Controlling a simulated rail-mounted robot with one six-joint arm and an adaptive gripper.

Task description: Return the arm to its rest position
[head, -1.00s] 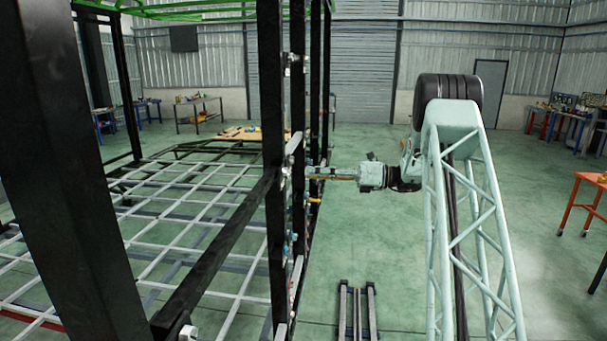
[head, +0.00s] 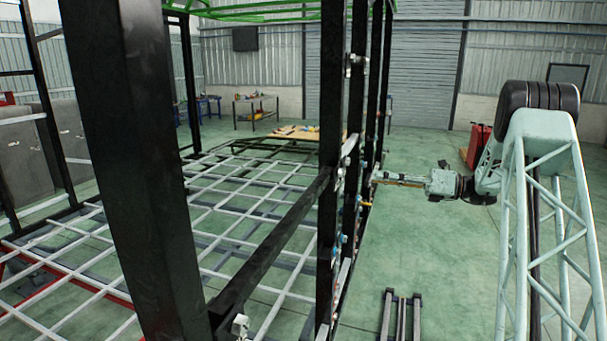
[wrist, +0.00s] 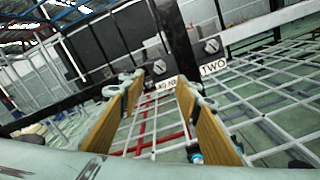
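My gripper (head: 382,181) reaches leftward at the end of my pale green arm, close to the black uprights of the trailer frame (head: 332,180). In the wrist view my gripper (wrist: 158,98) is open, with tan pads on both fingers and a clear gap between them. Nothing is held between the fingers. Beyond the fingertips are a dark frame beam with grey knobs (wrist: 211,45) and a white label reading "TWO" (wrist: 213,68). A second label (wrist: 167,84) is partly hidden and hard to read. Whether the fingertips touch the frame cannot be told from the head view.
A large black post (head: 125,170) stands close at the left. A white grid floor (head: 235,215) lies inside the frame. Dark rails (head: 388,318) run along the green floor below my arm. The floor (head: 430,245) right of the frame is mostly clear. A red machine (head: 478,146) stands behind my arm.

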